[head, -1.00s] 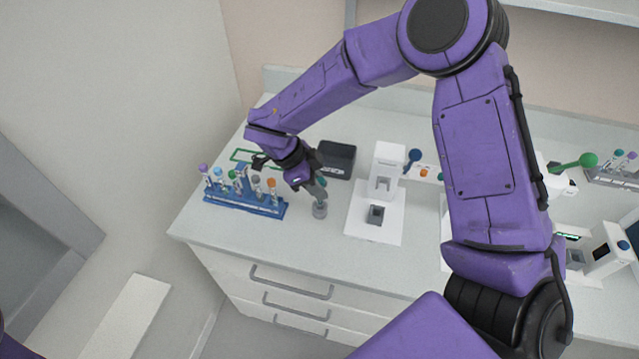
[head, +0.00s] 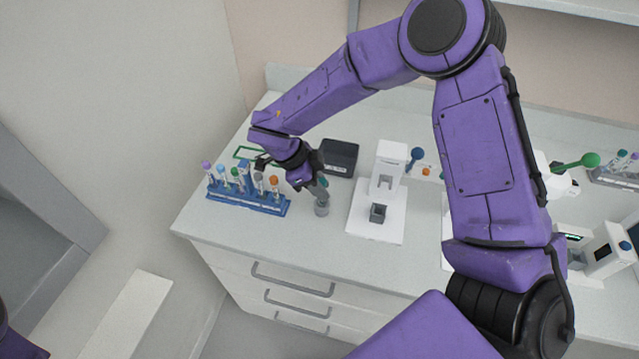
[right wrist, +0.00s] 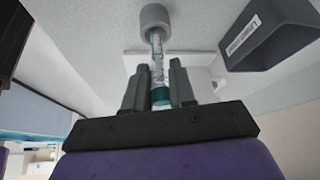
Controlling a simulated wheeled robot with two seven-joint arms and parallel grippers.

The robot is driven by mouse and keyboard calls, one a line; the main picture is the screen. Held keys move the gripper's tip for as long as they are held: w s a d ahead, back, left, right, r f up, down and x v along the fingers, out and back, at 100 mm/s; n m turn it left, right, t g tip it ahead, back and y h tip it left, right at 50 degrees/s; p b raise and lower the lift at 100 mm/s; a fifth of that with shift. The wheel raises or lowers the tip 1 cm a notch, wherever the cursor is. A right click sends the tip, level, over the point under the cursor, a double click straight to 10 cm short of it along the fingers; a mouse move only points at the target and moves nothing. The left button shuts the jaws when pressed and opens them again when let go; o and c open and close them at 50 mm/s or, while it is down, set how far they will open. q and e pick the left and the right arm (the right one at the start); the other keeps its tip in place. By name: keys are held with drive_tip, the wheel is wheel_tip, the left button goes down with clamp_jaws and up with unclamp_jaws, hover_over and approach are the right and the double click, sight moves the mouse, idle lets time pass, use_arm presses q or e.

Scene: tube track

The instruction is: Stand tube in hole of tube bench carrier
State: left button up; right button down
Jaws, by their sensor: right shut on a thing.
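My right gripper (head: 319,190) is shut on a clear tube (right wrist: 156,62) with a teal cap (right wrist: 160,96), which sits between the two grey fingers in the right wrist view. The small round grey tube bench carrier (head: 321,209) stands on the counter right below the gripper. It also shows in the right wrist view (right wrist: 155,17), where the tube's far end meets its rim. I cannot tell how deep that end is in the hole. The tube looks about lined up with the carrier. My left gripper is out of view.
A blue rack (head: 250,203) with several capped tubes stands left of the gripper. A black box (head: 340,156) is behind it. A white device (head: 387,170) on a white base is to the right. Counter in front of the carrier is clear.

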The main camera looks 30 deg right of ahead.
drive_tip(key=shift+f, duration=0.35)
drive_tip(key=shift+f, duration=0.15)
drive_tip(key=shift+f, duration=0.3)
drive_tip(key=c, duration=0.9)
unclamp_jaws()
drive_tip(key=shift+o, duration=0.2)
